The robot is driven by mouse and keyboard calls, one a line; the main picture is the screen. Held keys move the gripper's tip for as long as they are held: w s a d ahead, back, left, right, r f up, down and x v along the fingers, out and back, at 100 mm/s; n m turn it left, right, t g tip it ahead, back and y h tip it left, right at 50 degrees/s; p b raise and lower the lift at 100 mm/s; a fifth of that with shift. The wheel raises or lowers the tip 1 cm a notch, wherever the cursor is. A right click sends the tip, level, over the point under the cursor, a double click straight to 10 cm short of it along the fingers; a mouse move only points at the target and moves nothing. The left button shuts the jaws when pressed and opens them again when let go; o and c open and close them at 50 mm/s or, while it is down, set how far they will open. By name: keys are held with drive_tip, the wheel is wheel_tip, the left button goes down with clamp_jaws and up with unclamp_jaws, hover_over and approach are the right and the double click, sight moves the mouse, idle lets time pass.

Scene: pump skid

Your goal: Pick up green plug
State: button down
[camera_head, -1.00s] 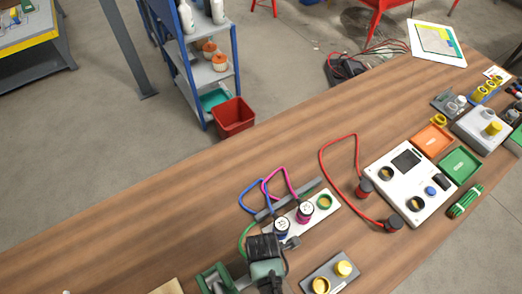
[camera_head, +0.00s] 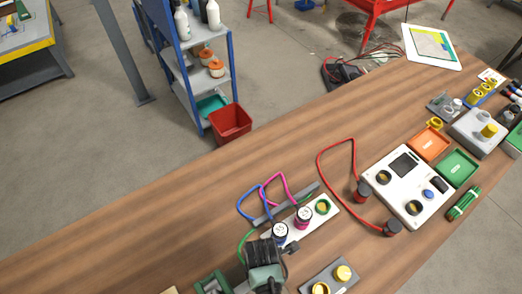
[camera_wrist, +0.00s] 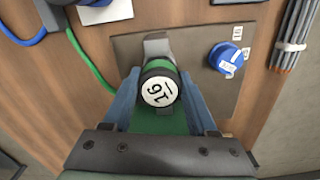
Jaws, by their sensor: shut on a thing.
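The green plug (camera_wrist: 160,92) has a round white face with a printed number and a dark rim. In the wrist view it sits between the two blue fingers of my gripper (camera_wrist: 160,100), which is shut on it. A green cable (camera_wrist: 88,62) runs from the upper left towards the plug. In the head view my gripper (camera_head: 266,280) is at the bottom middle and hides the plug. The green cable (camera_head: 243,243) shows just left of my arm. I cannot tell whether the plug is clear of the plate below it.
A red cable (camera_head: 322,165) lies farther right.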

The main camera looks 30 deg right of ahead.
wheel_tip(320, 180, up, 9)
drive_tip(key=shift+r+b, duration=0.2)
drive_tip(key=shift+b, duration=0.1)
idle(0.5)
